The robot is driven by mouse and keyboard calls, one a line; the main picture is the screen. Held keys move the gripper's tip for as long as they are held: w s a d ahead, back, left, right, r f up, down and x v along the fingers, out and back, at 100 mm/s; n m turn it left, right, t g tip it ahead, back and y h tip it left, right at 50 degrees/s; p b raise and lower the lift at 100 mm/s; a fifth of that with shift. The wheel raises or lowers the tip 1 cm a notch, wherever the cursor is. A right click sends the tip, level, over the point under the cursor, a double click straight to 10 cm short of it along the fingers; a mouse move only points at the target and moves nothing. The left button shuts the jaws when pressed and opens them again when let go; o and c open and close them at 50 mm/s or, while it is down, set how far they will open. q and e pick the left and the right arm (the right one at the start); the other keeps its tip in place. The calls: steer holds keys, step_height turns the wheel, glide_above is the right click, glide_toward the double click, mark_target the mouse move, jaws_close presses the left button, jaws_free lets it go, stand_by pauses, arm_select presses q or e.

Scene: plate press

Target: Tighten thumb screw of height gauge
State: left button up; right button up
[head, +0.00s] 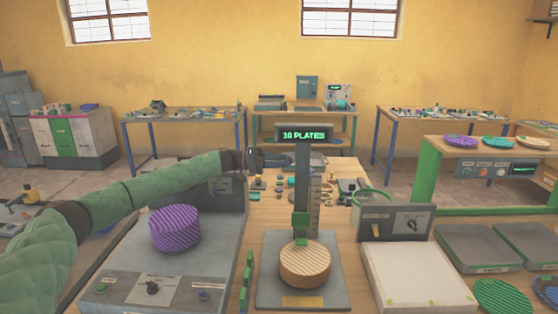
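The height gauge stands in the middle of the head view, with a grey upright post (302,180), a lit display (303,135) on top and a ruled scale (316,205) beside the post. A green slider (300,220) sits low on the post, just above a tan striped round stack (305,267) on the grey base plate (270,290). I cannot make out the thumb screw clearly. My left gripper (280,159) reaches in from the left, high beside the post and well above the slider. Its fingers are too small and dark to judge. My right gripper is not in view.
A grey machine bed (125,270) with a purple striped stack (175,229) lies left. A white-topped block (420,278), a control box (396,222) and grey trays (477,248) lie right. Small parts are scattered behind the gauge. Green upright pieces (247,280) stand left of its base.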

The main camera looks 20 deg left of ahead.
arm_select(q)
steer(key=shift+d, duration=0.2)
jaws_close()
